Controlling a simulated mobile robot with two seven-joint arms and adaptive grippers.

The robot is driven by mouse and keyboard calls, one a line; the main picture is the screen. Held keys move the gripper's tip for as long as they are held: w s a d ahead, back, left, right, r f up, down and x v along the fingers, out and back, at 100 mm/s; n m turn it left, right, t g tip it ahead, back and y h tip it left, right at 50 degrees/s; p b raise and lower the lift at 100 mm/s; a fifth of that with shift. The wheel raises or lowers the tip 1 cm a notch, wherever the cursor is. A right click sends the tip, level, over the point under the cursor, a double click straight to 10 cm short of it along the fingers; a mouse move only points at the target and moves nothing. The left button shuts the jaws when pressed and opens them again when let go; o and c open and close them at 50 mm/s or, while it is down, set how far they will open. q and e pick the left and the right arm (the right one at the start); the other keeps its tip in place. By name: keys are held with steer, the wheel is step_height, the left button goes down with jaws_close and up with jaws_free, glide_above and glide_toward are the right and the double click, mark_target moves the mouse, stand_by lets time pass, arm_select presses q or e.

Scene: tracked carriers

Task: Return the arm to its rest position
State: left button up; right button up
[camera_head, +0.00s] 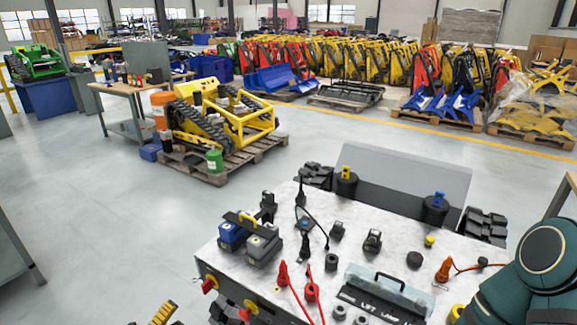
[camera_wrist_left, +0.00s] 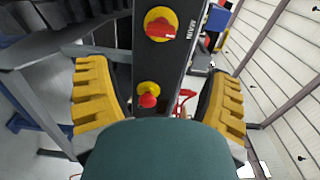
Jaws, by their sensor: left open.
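My left gripper (camera_wrist_left: 158,70) shows in the left wrist view as two yellow ribbed finger pads set wide apart, with nothing held between them. Beyond the gap is a dark panel with a red rotary switch (camera_wrist_left: 160,25) on a yellow plate and a red button (camera_wrist_left: 148,98) on a yellow ring. In the head view only a yellow finger pad of this gripper (camera_head: 163,313) shows at the bottom edge, left of the carrier (camera_head: 225,282). My right arm (camera_head: 545,262) is dark green at the lower right; I cannot make out its gripper.
The carrier's pale top holds blue and grey batteries (camera_head: 247,242), red clamps (camera_head: 311,291), black fittings and a clear cover (camera_head: 388,292). A yellow tracked machine (camera_head: 215,120) stands on a pallet behind. The grey floor (camera_head: 110,230) left of the carrier is clear.

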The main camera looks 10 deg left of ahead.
arm_select(q)
steer(key=s+d+f+m+g+h, duration=0.2)
steer(key=s+d+m+g, duration=0.2)
steer(key=d+m+g, duration=0.55)
steer(key=s+d+f+m+g+h, duration=0.15)
steer(key=s+d+m+g, duration=0.3)
steer(key=d+m, duration=0.95)
steer(key=s+d+r+m+y, duration=0.2)
steer(key=s+d+m+y, duration=0.1)
steer(key=m, duration=0.9)
steer(key=s+d+r+m+g+y, duration=0.1)
steer(key=s+d+r+m+y, duration=0.2)
steer(key=m, duration=0.9)
steer(key=s+d, duration=0.1)
steer(key=d, duration=0.2)
steer(key=shift+r+y, duration=0.15)
steer(key=shift+y, duration=0.2)
steer(key=shift+a, duration=0.1)
